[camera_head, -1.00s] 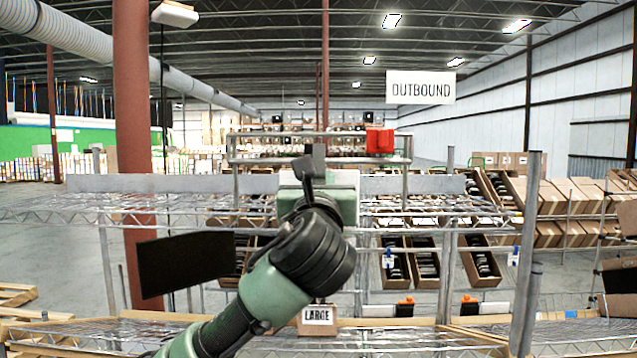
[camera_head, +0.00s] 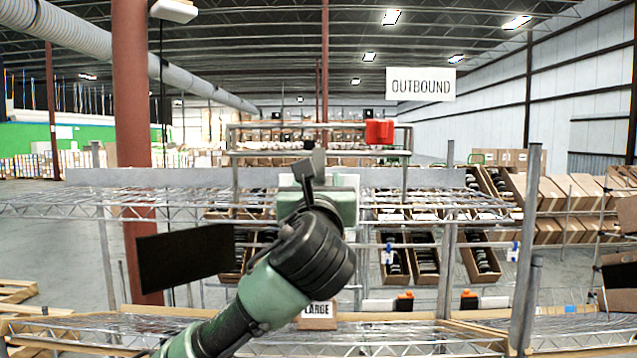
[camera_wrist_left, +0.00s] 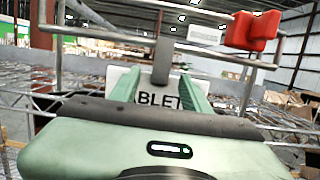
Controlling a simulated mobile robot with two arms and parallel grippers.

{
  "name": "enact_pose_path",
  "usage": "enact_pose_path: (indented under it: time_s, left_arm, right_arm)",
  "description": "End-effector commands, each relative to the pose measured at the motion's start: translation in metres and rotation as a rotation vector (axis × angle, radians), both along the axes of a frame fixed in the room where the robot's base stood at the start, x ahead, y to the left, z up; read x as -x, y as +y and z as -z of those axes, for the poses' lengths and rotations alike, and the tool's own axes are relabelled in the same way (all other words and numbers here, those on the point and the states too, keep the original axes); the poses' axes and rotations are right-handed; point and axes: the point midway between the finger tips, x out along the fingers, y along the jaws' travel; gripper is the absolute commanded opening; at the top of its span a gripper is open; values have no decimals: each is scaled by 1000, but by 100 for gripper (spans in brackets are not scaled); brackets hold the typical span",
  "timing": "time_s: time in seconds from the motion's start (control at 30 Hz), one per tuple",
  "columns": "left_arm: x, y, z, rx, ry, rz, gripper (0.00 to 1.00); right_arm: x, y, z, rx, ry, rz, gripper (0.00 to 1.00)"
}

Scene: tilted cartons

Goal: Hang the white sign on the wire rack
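A white sign with black letters, partly reading "ABLET" (camera_wrist_left: 170,101), stands just beyond my left gripper in the wrist view. In the head view, a white edge (camera_head: 346,180) shows behind the gripper, mostly hidden. My left gripper (camera_wrist_left: 160,82) has two green fingers apart, with the lettering visible between them. In the head view, the gripper (camera_head: 317,190) is over the upper shelf of the wire rack (camera_head: 150,203). A grey upright piece (camera_wrist_left: 162,60) shows between the fingertips. Whether the sign touches the rack is hidden. My right gripper is out of view.
A red object (camera_head: 379,132) sits on a metal rail to the upper right, also seen in the wrist view (camera_wrist_left: 251,31). A dark panel (camera_head: 185,260) is at left. A box labelled "LARGE" (camera_head: 318,312) is below. Rack posts (camera_head: 527,240) stand at right.

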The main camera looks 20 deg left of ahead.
Motion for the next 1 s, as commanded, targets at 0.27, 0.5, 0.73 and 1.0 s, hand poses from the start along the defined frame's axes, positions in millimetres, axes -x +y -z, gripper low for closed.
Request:
enact_pose_path:
  time_s: [0.27, 0.5, 0.73, 1.0]
  left_arm:
    - [25, -8, 10, 0, -4, 4, 47]
    - [62, -18, 17, 0, -4, 2, 47]
    - [73, -21, 19, 4, 2, 3, 47]
    - [49, -28, 129, 353, 131, 108, 47]
  right_arm:
    - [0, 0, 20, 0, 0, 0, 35]
    - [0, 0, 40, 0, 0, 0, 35]
    - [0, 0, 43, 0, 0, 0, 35]
    - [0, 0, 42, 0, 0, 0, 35]
